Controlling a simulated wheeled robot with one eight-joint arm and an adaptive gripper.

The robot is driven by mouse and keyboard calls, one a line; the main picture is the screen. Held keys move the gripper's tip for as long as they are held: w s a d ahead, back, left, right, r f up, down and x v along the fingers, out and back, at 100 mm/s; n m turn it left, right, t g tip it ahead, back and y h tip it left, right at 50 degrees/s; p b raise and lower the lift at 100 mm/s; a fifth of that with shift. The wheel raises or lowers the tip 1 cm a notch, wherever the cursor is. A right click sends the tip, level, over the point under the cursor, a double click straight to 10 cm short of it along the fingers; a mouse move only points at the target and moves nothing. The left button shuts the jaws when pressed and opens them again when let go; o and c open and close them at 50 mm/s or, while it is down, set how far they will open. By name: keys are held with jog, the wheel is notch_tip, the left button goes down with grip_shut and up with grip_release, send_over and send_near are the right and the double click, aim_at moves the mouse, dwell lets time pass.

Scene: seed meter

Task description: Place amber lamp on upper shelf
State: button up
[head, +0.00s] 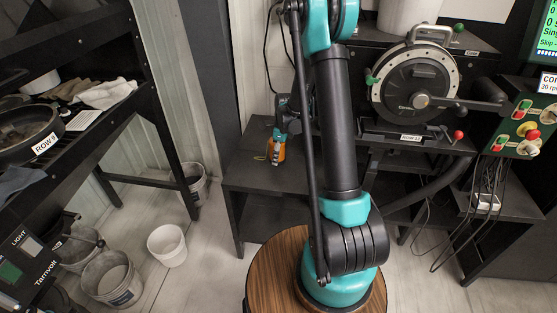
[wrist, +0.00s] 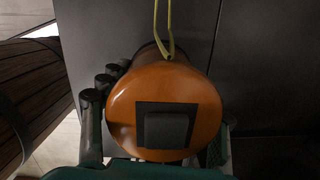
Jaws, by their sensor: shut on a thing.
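The amber lamp (head: 276,150) is in the head view, low over the dark bench top. Its orange end, with a dark square patch and a yellow-green cord loop, fills the middle of the wrist view (wrist: 120,110). My gripper (head: 282,128) is shut on the lamp, with dark fingers on both sides of it in the wrist view. Whether the lamp touches the bench cannot be told. A higher black shelf (head: 465,45) stands at the back right, partly hidden by my arm and the round seed meter (head: 415,85).
The dark bench top (head: 240,175) has bare room left of the lamp. A green control panel (head: 525,125) with knobs is at the right, cables hanging below. A black rack (head: 120,105) stands at the left. White buckets (head: 167,245) stand on the floor.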

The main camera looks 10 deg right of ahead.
notch_tip(320, 180, down, 3)
jog(key=shift+r, duration=0.1)
jog(key=shift+f, duration=0.2)
jog(key=shift+c, duration=0.6)
jog(key=o, duration=1.9)
jog(key=shift+c, duration=0.2)
